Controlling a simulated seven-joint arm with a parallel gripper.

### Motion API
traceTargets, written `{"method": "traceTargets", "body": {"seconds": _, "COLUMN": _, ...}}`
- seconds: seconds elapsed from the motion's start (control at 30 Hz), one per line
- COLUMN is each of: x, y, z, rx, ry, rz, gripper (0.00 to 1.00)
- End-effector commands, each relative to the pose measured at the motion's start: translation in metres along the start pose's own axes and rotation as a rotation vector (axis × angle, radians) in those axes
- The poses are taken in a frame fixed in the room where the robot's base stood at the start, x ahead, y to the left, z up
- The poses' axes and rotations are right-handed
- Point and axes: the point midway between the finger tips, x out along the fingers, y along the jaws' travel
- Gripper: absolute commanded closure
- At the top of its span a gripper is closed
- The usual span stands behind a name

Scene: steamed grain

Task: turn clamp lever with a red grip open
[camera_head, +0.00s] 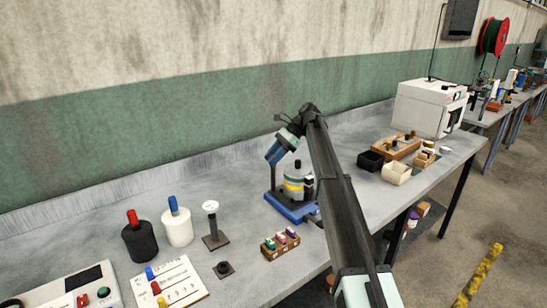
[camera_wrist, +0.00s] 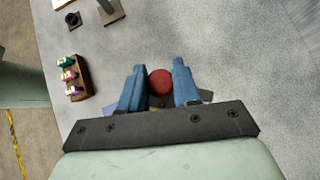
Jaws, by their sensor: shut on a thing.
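My gripper has two blue fingers and shows in the wrist view (camera_wrist: 160,88). A round red grip (camera_wrist: 160,82) sits between the fingers, and they are shut on it. In the head view my gripper (camera_head: 274,157) is tilted down to the left above a blue stand (camera_head: 290,209), which holds a stack of pale, yellow and dark parts (camera_head: 294,186). The red grip is hidden in the head view. The lever's arm is mostly hidden by the fingers and palm, so its angle cannot be told.
A small wooden rack with coloured pieces (camera_head: 279,245) stands in front of the stand. A dial gauge on a post (camera_head: 211,222), a white cylinder (camera_head: 177,228) and a black cylinder (camera_head: 138,242) stand to the left.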

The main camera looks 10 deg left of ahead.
Motion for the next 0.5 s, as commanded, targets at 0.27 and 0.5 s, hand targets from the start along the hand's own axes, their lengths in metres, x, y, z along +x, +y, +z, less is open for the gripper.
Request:
{"method": "traceTargets", "body": {"seconds": 0.27, "x": 0.0015, "y": -0.0004, "z": 0.0018, "rx": -0.002, "ry": -0.002, "rz": 0.000, "gripper": 0.54}}
{"method": "traceTargets", "body": {"seconds": 0.5, "x": 0.0007, "y": -0.0001, "z": 0.0009, "rx": 0.000, "ry": -0.001, "rz": -0.001, "gripper": 0.44}}
